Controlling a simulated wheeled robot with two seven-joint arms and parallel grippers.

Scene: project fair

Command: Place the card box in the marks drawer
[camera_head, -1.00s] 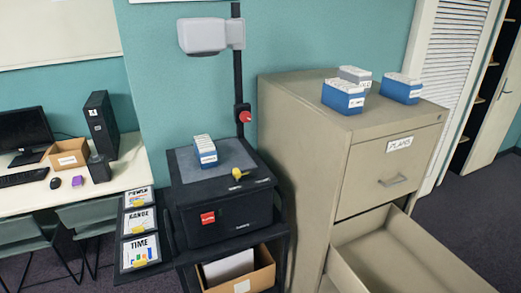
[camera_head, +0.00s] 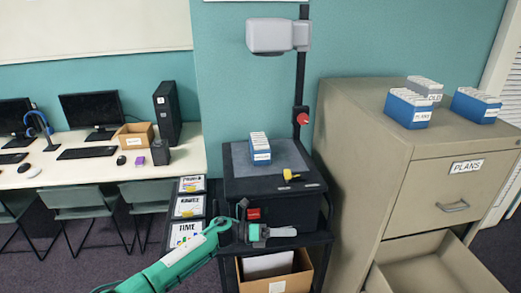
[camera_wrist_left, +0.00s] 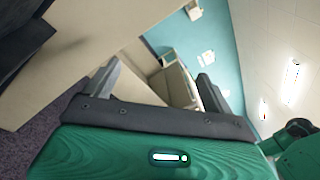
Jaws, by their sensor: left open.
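A blue card box (camera_head: 260,149) with white cards stands upright on the black overhead projector. Another blue card box (camera_head: 408,108), labelled PLANS, a grey one (camera_head: 425,86) marked OLD and a third blue one (camera_head: 475,105) stand on the beige cabinet (camera_head: 355,155). The cabinet's upper drawer (camera_head: 425,210), labelled PLANS, is shut. The lower drawer (camera_head: 440,268) is pulled out and looks empty where visible; its label is out of view. My left gripper (camera_head: 268,232) is in front of the projector, below its card box. It is open and empty in the left wrist view (camera_wrist_left: 157,85). My right gripper is not in view.
The projector's post and head (camera_head: 278,36) rise behind the card box. A yellow object (camera_head: 290,175) lies at the projector's front edge. A cardboard box (camera_head: 275,277) sits on the shelf below. A desk (camera_head: 90,165) with computers stands at the left.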

